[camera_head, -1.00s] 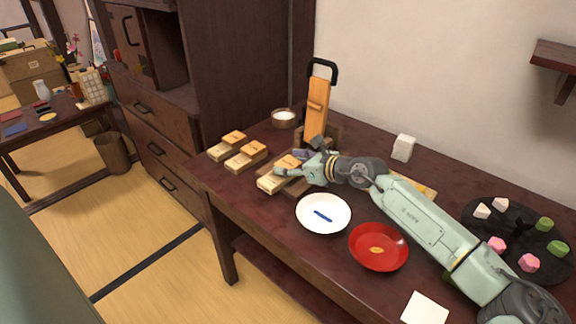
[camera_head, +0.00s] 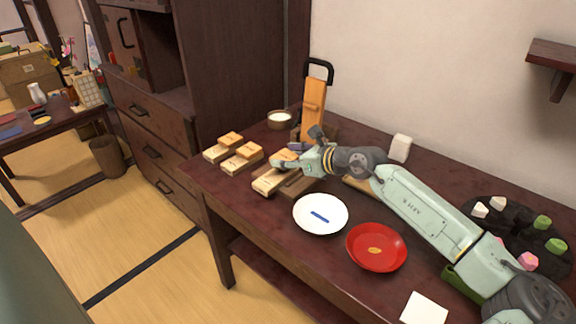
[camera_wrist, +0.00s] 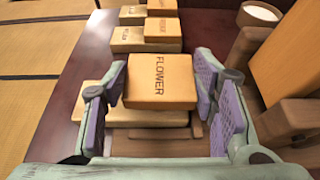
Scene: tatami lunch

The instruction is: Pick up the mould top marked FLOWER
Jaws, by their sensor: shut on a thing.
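The mould top marked FLOWER (camera_wrist: 160,82) is a small tan wooden block. In the wrist view it sits between the two purple-padded fingers of my gripper (camera_wrist: 161,100), its lettering facing up. My gripper is shut on it. In the head view my gripper (camera_head: 291,160) is at the nearest mould, and the top (camera_head: 285,155) shows partly beside the fingers. The pale lower mould half (camera_head: 271,181) is beneath it; it also shows in the wrist view (camera_wrist: 150,118). A small gap seems to show between them.
Two other moulds with tops (camera_head: 240,157) (camera_head: 229,140) stand to the left. A white bowl (camera_head: 279,120) and a tall wooden stand (camera_head: 313,105) are behind. A white plate (camera_head: 321,228) and a red plate (camera_head: 377,262) lie in front. A white block (camera_head: 400,148) stands near the wall.

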